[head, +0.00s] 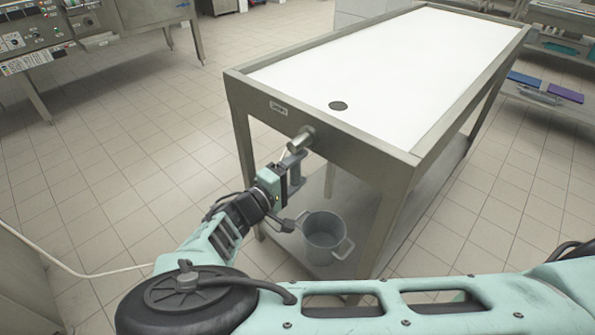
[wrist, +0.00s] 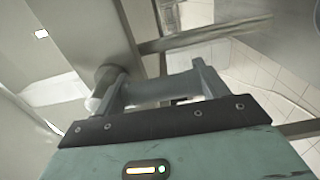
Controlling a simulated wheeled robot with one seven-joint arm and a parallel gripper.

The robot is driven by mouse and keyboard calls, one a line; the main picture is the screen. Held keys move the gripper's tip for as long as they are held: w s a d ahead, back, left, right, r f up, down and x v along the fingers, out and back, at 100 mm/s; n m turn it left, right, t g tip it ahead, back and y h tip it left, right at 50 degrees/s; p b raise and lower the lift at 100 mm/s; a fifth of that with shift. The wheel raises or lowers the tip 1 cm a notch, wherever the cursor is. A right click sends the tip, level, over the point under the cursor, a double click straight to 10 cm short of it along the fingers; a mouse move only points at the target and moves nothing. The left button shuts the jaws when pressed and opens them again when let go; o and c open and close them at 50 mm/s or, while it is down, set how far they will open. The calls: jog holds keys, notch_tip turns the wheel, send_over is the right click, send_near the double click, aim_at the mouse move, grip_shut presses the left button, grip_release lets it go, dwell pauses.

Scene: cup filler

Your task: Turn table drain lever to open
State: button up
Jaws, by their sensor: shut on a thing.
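A metal drain outlet (head: 300,139) sticks out of the front side below a small label. My gripper (head: 293,170) is at this outlet, just under its end. In the wrist view my gripper (wrist: 160,74) has its fingers on either side of a grey bar, which I take for the drain lever (wrist: 148,93), and is shut on it. The outlet (wrist: 101,92) shows beside the left finger. The lever is mostly hidden in the head view.
A grey bucket (head: 323,238) with handles stands below the outlet, close to my arm. The table has a lower shelf (head: 345,194) and legs near my arm. Machines stand at the upper left, and a shelf with trays (head: 546,88) is at the right.

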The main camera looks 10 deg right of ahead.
jog(key=o, duration=1.4)
jog(key=shift+a, duration=0.1)
jog(key=b+v, duration=0.1)
jog(key=v, duration=1.6)
jog(key=shift+s+a, duration=0.1)
jog(key=shift+s, duration=0.05)
